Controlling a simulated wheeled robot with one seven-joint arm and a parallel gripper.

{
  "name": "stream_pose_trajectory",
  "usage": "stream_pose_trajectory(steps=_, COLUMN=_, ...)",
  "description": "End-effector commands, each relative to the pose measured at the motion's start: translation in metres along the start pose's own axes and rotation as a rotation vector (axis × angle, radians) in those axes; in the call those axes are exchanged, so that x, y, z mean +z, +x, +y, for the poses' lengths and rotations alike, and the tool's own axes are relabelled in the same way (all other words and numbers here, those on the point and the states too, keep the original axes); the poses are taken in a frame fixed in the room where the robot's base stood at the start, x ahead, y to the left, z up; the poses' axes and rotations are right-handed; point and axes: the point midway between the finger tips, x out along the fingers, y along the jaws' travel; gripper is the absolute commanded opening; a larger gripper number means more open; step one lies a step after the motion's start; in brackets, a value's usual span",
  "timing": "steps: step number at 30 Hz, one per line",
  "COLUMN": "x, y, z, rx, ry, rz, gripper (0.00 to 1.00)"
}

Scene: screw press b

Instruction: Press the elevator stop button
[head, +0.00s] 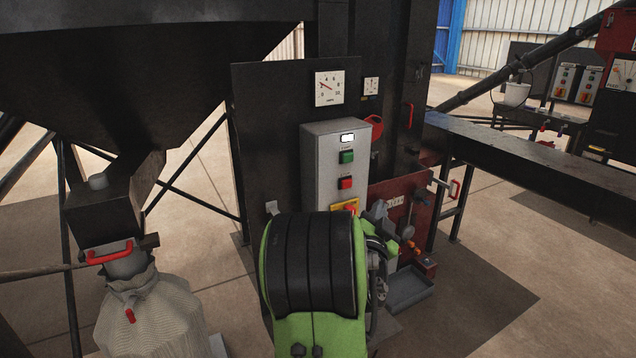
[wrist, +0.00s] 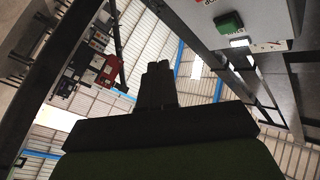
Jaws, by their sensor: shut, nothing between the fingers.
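A grey control box (head: 322,170) stands on a dark panel in the head view. On its face, from top to bottom, are a lit white lamp (head: 347,138), a green button (head: 346,156), a red button (head: 345,183) and a red knob on a yellow plate (head: 345,206). The labels are too small to read there. The green button (wrist: 230,22) and the lamp (wrist: 240,42) also show in the wrist view, at upper right. My gripper (wrist: 157,68) is shut and empty, apart from the box. In the head view my green and black arm hides it and the box's lower part.
A dark hopper (head: 130,80) and a filled sack (head: 150,315) stand at left. A red panel with levers (head: 400,205) and a grey tray (head: 408,288) are right of my arm. A dark bench (head: 530,160) runs along the right. Open floor (head: 500,290) lies at lower right.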

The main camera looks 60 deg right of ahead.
Motion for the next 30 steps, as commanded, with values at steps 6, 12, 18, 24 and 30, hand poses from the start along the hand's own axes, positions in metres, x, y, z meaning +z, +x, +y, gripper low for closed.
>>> stream_pose_trajectory(steps=6, x=-0.001, y=0.001, z=0.0, rx=-0.004, ry=0.0, rz=0.005, gripper=0.0)
stream_pose_trajectory(steps=12, x=0.002, y=0.004, z=-0.002, rx=-0.004, ry=0.0, rz=0.002, gripper=0.0)
stream_pose_trajectory(steps=18, x=0.015, y=0.022, z=-0.017, rx=-0.006, ry=-0.002, rz=0.001, gripper=0.0)
stream_pose_trajectory(steps=24, x=0.029, y=0.043, z=-0.033, rx=-0.005, ry=-0.001, rz=0.001, gripper=0.0)
stream_pose_trajectory(steps=30, x=0.041, y=0.058, z=-0.042, rx=-0.004, ry=0.001, rz=0.003, gripper=0.0)
